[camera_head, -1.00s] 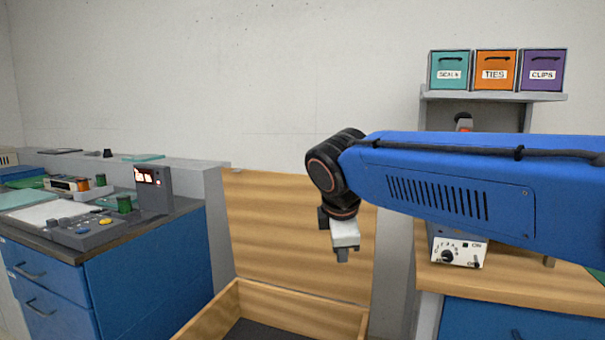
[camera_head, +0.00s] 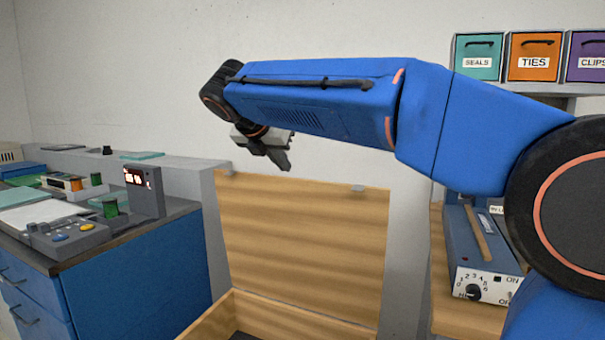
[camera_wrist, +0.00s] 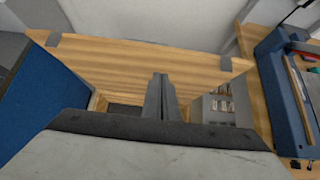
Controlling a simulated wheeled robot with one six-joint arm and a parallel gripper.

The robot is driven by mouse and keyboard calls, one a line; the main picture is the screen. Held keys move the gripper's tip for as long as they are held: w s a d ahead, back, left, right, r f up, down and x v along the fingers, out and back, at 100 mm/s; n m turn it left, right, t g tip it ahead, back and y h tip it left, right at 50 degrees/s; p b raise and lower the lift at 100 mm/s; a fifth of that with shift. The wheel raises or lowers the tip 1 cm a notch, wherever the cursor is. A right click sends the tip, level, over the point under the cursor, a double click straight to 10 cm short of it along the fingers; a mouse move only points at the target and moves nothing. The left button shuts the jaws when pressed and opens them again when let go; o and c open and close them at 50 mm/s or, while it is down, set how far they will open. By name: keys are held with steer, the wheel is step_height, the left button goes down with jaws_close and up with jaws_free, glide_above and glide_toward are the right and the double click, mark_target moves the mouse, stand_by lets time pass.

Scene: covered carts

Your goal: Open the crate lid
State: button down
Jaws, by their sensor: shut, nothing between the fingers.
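The wooden crate (camera_head: 285,318) stands low at the bottom of the head view, its top uncovered, and its dark inside partly shows. Its wooden lid (camera_head: 300,240) stands upright at the back of the crate, near the wall. My gripper (camera_head: 285,163) is shut and empty, above the lid's top edge in the head view. In the wrist view my gripper's fingers (camera_wrist: 161,78) are together in front of the lid (camera_wrist: 110,60), with part of the crate opening (camera_wrist: 124,112) below. I cannot tell whether the fingers touch the lid.
A blue cabinet (camera_head: 140,265) with a control box and a small display (camera_head: 145,190) stands at the left. A wooden bench with a blue dial device (camera_head: 480,255) is at the right. Labelled bins (camera_head: 533,57) sit on a shelf above it.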

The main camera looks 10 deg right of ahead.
mark_target(303, 180)
steer(key=x, duration=0.7)
steer(key=r+x, duration=0.1)
steer(key=x, duration=0.3)
steer(key=shift+w+d+f, duration=0.1)
steer(key=shift+w+d, duration=0.35)
steer(key=shift+w, duration=0.1)
steer(key=shift+w+d, duration=0.5)
steer(key=shift+w, duration=0.2)
steer(key=w+d, duration=0.6)
steer(key=w, duration=0.2)
steer(key=shift+d+r, duration=0.25)
steer(key=shift+r, duration=0.1)
steer(key=shift+w, duration=0.1)
